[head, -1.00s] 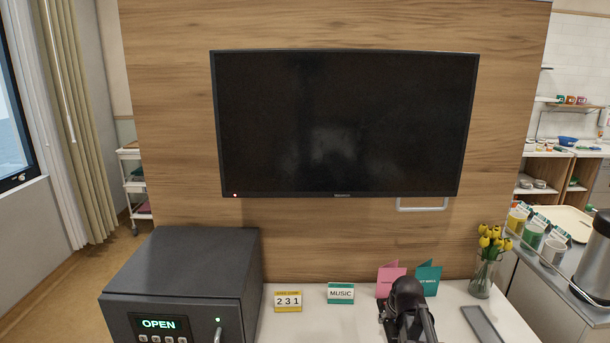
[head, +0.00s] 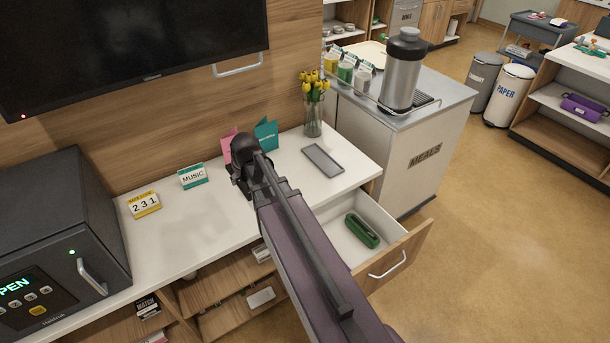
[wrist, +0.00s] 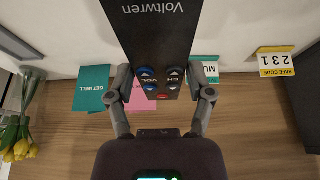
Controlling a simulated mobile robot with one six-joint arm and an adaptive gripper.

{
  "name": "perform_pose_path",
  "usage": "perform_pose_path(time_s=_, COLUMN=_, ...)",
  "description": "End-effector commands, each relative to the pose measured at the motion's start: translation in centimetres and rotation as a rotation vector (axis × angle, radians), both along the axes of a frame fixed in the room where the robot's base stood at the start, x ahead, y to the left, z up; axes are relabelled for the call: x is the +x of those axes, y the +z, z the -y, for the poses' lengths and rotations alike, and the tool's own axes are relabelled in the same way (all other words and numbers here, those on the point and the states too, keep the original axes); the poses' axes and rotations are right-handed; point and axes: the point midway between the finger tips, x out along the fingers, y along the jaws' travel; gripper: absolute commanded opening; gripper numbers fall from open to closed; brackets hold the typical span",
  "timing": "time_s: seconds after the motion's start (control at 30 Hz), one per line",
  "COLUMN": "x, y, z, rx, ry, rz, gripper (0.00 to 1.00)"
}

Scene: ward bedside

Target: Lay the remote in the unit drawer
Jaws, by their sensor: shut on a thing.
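In the wrist view the dark remote (wrist: 155,35), marked Voltwren with VOL and CH buttons, is held between the two fingers of my gripper (wrist: 160,92). In the head view my gripper (head: 240,150) is over the back of the white unit top, in front of the pink and teal cards. My arm hides the remote there. The unit drawer (head: 402,258) stands open at the right end of the unit, below the top. A green object (head: 362,231) lies inside it, with bare drawer floor around it.
A grey tray (head: 323,160) and a vase of yellow tulips (head: 313,115) stand on the right of the top. A meals cart (head: 425,150) stands beyond the drawer.

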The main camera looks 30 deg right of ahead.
Motion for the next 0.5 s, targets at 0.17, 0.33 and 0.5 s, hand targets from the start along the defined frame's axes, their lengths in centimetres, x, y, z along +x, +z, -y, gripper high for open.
perform_pose_path(time_s=0.17, x=0.0, y=2.5, z=0.0, rx=0.000, ry=0.000, rz=0.000, gripper=0.11)
perform_pose_path(time_s=0.33, x=0.0, y=5.2, z=0.0, rx=0.000, ry=0.000, rz=0.000, gripper=0.11)
perform_pose_path(time_s=0.5, x=0.0, y=8.1, z=0.0, rx=0.000, ry=0.000, rz=0.000, gripper=0.11)
